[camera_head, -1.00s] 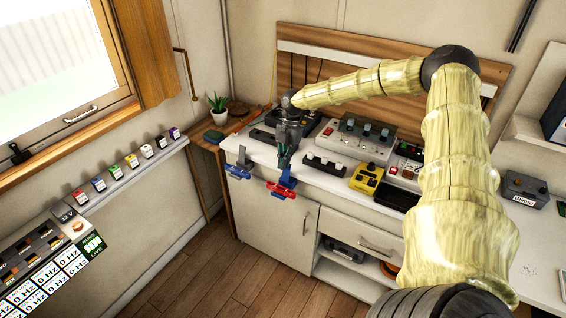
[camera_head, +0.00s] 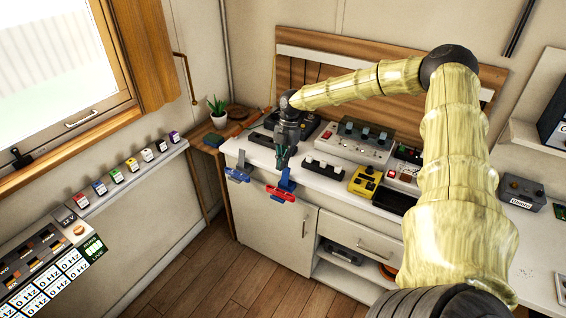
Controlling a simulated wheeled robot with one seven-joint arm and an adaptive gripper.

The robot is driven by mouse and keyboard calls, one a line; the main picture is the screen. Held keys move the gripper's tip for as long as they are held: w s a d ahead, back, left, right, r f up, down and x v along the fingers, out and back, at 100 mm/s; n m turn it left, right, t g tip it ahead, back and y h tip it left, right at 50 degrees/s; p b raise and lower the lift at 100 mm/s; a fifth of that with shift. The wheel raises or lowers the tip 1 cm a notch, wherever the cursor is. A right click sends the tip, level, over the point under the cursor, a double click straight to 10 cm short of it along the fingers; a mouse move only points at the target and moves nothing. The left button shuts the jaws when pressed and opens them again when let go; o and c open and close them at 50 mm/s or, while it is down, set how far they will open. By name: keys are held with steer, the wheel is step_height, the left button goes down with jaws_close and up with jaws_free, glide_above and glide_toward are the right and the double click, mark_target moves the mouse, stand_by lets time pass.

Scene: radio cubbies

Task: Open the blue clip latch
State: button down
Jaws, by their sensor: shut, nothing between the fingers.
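Two clip latches sit at the front edge of the white counter, near its left end. The left one (camera_head: 238,174) has a blue front bar and a darker upright part. The right one (camera_head: 286,179) has a blue upright part above a red front bar with blue ends. My gripper (camera_head: 281,166) is shut and empty, pointing down just above and behind the right latch. It partly overlaps that latch's top in this view, and I cannot tell whether it touches it.
A potted plant (camera_head: 218,110) is at the back left. The floor (camera_head: 215,270) in front is clear.

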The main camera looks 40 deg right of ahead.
steer(key=s+a+r+p, duration=0.1)
steer(key=a+p, duration=0.1)
steer(key=a, duration=0.1)
step_height(320, 180, up, 8)
steer(key=b, duration=0.3)
glide_above(286, 169)
steer(key=shift+r, duration=0.15)
